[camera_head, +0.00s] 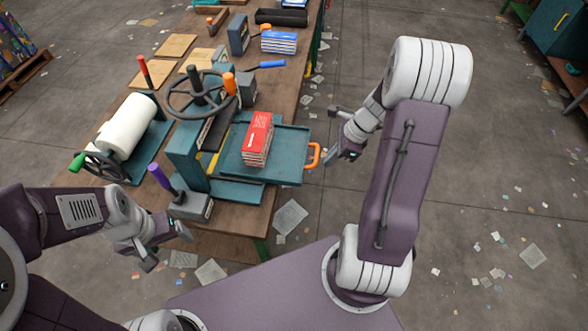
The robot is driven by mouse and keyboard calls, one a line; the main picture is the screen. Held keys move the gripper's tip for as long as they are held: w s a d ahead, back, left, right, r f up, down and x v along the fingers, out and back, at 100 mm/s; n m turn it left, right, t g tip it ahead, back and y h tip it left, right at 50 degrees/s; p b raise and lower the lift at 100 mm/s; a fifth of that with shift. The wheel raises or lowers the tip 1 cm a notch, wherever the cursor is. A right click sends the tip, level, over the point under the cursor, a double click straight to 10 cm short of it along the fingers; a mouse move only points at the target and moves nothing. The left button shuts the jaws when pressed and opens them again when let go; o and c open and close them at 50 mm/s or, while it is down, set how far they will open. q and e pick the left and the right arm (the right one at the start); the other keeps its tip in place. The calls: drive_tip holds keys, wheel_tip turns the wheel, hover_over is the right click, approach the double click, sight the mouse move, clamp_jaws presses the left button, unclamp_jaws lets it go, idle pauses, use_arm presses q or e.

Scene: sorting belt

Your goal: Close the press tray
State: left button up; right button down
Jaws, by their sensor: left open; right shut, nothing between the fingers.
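The teal press tray (291,143) is slid out to the right from the teal press (185,150). A stack of red-covered booklets (257,138) lies on it. The tray has an orange handle (314,156) on its right edge. My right gripper (338,135) is shut and empty, just right of the handle; whether it touches the handle I cannot tell. My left gripper (166,253) is open and empty in front of the bench, below the press. The press has a dark handwheel (197,92) on top, which hides part of it.
On the wooden bench (285,90) stand a white roll (127,122) at left, a purple-handled tool (163,178) in front of the press, and a blue stack (279,42) behind. A blue-handled tool (270,65) lies behind the tray. The floor right of the bench is open, with scattered paper scraps.

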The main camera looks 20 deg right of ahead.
sight(259, 171)
drive_tip(key=a+b+x, duration=0.1)
drive_tip(key=x, duration=1)
drive_tip(key=shift+w+a+r+m+b, duration=0.15)
drive_tip(key=shift+a+r+m+b, duration=0.1)
drive_tip(key=shift+m+b, duration=0.15)
drive_tip(key=w+a+p, duration=0.1)
drive_tip(key=w+a, duration=0.1)
drive_tip(key=a, duration=0.2)
drive_tip(key=w+a+p, duration=0.2)
drive_tip(key=w+a, duration=0.1)
drive_tip(key=a, duration=0.2)
drive_tip(key=w+a+p, duration=0.2)
drive_tip(key=w+a, duration=0.1)
drive_tip(key=a, duration=0.1)
drive_tip(key=shift+w+a+r, duration=0.1)
drive_tip(key=shift+w+a, duration=0.1)
drive_tip(key=shift+a, duration=0.05)
